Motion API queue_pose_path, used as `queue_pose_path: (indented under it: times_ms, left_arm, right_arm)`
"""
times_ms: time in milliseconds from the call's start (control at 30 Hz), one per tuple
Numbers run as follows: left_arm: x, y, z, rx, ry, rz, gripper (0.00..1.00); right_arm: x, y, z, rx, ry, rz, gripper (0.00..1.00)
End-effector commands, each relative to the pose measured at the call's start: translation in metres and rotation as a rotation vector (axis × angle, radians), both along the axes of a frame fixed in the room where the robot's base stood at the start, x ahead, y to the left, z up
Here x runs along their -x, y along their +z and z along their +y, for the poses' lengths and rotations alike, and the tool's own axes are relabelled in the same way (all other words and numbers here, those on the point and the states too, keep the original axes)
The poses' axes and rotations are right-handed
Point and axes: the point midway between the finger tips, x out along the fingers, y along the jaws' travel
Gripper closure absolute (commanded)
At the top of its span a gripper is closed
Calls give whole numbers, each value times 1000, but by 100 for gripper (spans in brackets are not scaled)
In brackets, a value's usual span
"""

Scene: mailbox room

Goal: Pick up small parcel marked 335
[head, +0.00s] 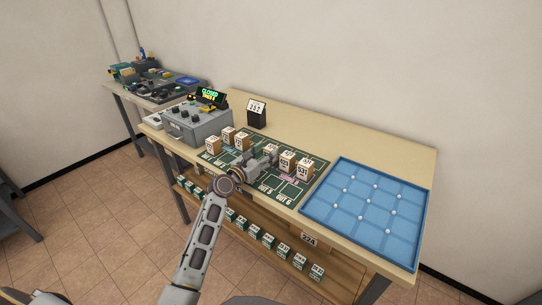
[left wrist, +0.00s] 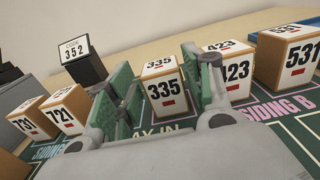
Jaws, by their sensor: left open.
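The small parcel marked 335 (left wrist: 162,88) is a brown box with white number labels on its top and front. In the left wrist view it stands upright on the dark green mat, between the green-padded fingers of my left gripper (left wrist: 165,95). The fingers are open, one on each side of the parcel, and I cannot tell whether either touches it. In the head view my left gripper (head: 262,163) reaches over the mat (head: 250,178) and largely hides this parcel. My right gripper is in neither view.
Parcel 423 (left wrist: 236,72) stands close to the right finger, with parcel 531 (left wrist: 290,55) beyond it. Parcels 721 (left wrist: 68,110) and 731 (left wrist: 30,122) stand left. A black sign reading 352 (head: 257,113) stands behind. A blue tray (head: 333,214) lies right; a grey control box (head: 197,127) stands left.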

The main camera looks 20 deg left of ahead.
Motion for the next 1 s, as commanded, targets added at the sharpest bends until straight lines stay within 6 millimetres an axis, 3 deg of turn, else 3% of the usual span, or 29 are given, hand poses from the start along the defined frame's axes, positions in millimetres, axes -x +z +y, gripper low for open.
queue_pose_path:
  times_ms: [433, 1000]
  left_arm:
    - [-34, -2, -12, -1, 0, 0, 49]
    - [-37, -2, -14, 0, 0, 1, 49]
  right_arm:
    - [-22, 10, 10, -10, -2, -17, 60]
    - [-14, 10, 13, -13, -2, -5, 60]
